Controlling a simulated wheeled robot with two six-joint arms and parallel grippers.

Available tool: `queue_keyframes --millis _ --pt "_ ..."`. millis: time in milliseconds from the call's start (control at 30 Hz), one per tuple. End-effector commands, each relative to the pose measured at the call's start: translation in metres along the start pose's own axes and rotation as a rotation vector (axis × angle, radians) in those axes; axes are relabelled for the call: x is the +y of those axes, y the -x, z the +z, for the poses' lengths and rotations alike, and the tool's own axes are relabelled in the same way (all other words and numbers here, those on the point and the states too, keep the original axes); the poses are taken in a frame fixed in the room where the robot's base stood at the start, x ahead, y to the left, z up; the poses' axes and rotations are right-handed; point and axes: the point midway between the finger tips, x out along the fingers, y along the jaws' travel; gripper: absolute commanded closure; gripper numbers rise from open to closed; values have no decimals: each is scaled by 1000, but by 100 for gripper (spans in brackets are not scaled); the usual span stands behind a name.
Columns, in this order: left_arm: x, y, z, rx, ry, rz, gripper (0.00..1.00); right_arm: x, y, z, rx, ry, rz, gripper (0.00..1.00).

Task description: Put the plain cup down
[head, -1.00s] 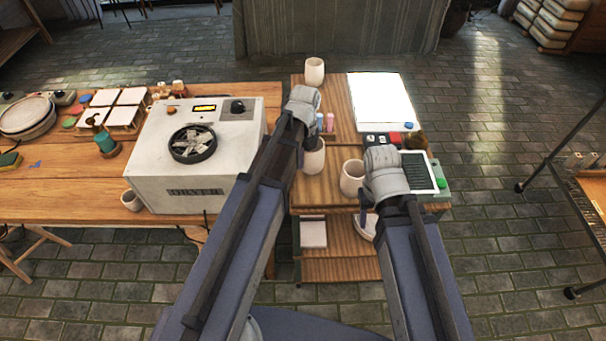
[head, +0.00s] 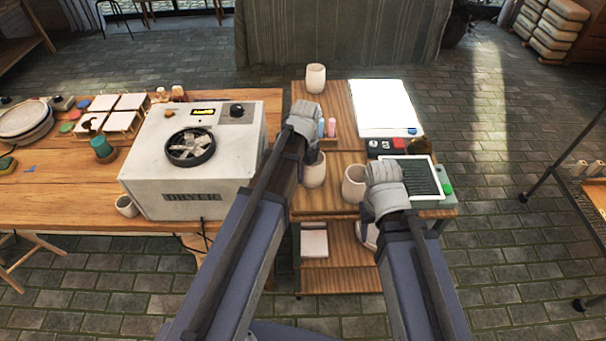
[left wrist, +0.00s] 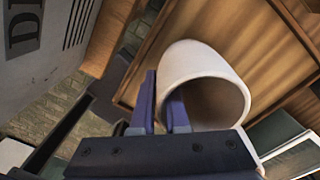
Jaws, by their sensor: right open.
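A plain off-white cup (head: 316,172) is at my left gripper, over the wooden top of the cart (head: 335,212). In the left wrist view, the blue fingers of my left gripper (left wrist: 161,88) straddle the wall of this cup (left wrist: 208,72), one inside and one outside. I cannot tell whether its base touches the wood. My right gripper (head: 367,212) is just right of a second off-white cup (head: 353,185), which stands upright on the cart. Its fingers are mostly hidden by the wrist, and it holds nothing that I can see.
A third cup (head: 316,78) stands at the cart's back left. A white panel (head: 385,106), small bottles (head: 326,128) and a dark-screened device (head: 418,178) take up other parts of the cart. The dryer (head: 190,165) stands close on the left, with a cup (head: 126,206) beside it.

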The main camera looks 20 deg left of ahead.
Motion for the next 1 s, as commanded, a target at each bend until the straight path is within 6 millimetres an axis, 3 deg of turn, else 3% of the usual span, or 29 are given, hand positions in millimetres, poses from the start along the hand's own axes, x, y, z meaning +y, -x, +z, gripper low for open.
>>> queue_keyframes --millis 200,667,1000 --pt "0 0 0 0 0 0 63 0 0 0 0 0 0 50" --pt "0 10 0 0 0 0 63 1 10 1 0 0 0 50" --pt "0 52 0 0 0 0 63 5 52 3 0 0 0 50"
